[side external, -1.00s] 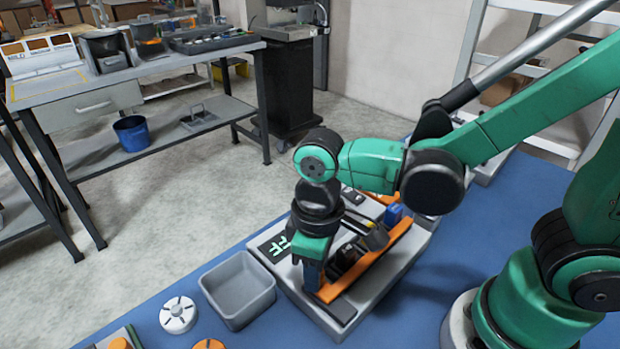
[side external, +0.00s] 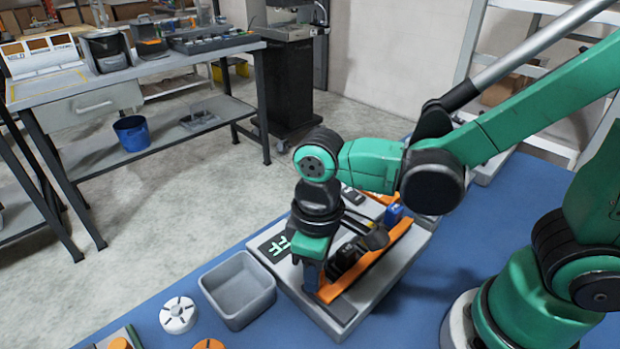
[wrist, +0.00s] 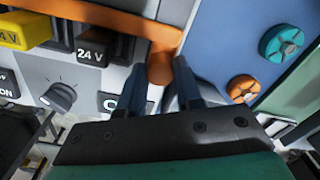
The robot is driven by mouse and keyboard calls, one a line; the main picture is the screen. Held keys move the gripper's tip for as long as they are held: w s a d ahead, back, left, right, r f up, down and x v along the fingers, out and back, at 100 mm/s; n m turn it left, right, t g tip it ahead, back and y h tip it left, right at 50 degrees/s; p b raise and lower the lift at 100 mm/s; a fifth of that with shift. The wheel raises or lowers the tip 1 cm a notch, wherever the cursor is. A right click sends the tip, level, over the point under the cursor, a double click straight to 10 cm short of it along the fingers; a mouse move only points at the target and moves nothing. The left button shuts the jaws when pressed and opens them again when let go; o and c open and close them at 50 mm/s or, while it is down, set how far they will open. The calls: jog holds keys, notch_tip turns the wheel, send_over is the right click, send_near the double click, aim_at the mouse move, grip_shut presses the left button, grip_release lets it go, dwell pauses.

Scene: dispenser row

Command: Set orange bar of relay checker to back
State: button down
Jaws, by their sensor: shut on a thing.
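The relay checker (side external: 292,284) is a grey box on the blue table, with green marks on a dark display. Its orange bar (side external: 378,258) runs diagonally along the top. My gripper (side external: 313,283) points down at the bar's near end. In the wrist view my gripper (wrist: 161,85) has its two dark fingers on either side of the rounded end of the orange bar (wrist: 162,66), shut on it. Yellow and black 24 V plugs sit beside the bar there. My wrist and fingers hide part of the checker's top in the side view.
A grey open bin (side external: 238,288) stands close to the checker's left. A white round part (side external: 178,315) lies further left, with an orange round part (side external: 208,344) near the bottom edge. A workbench (side external: 150,65) stands at the back left.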

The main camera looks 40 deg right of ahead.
jog(key=shift+s, duration=0.95)
jog(key=c, duration=0.6)
grip_release()
jog(key=shift+r, duration=0.15)
jog(key=shift+r, duration=2.65)
